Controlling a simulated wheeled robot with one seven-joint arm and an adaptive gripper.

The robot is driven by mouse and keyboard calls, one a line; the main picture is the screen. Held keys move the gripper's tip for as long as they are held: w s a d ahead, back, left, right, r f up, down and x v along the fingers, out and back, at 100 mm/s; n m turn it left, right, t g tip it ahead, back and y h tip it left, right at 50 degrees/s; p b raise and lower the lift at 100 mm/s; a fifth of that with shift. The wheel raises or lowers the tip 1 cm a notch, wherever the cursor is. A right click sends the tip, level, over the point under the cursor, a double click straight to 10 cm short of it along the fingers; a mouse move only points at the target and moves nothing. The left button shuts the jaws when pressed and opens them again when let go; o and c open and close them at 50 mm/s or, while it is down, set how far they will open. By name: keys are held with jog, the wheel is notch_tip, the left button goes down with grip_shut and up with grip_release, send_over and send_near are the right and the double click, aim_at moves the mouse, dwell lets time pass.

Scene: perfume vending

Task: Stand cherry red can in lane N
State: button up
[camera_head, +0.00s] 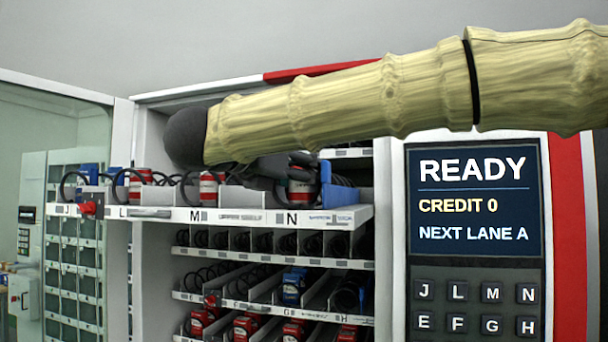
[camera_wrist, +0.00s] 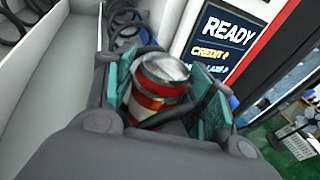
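A cherry red can (camera_head: 301,187) with silver-white bands stands about upright at lane N of the upper shelf, partly hidden by my arm and gripper. In the wrist view the can (camera_wrist: 160,88) shows its silver top between the teal finger pads. My gripper (camera_head: 284,166) reaches down at lane N with a finger on each side of the can. Whether the pads press on the can or stand slightly apart is unclear. A dark coil loop passes close to the can. The lane N label (camera_head: 293,219) is on the shelf's front strip.
Similar red cans stand at lane M (camera_head: 208,188) and by lane L (camera_head: 141,184). Thin dividers and black coils line the upper shelf (camera_head: 240,216). Lower shelves hold red and blue boxes. The display panel (camera_head: 473,200) is to the right, with an open glass door (camera_head: 60,140) on the left.

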jog(key=shift+r+p, duration=0.2)
jog(key=shift+p, duration=0.1)
jog(key=b+v, duration=0.3)
jog(key=v, duration=0.9)
jog(key=shift+b, duration=0.4)
jog(key=shift+f, duration=0.15)
jog(key=shift+c, duration=0.3)
dwell(1.2)
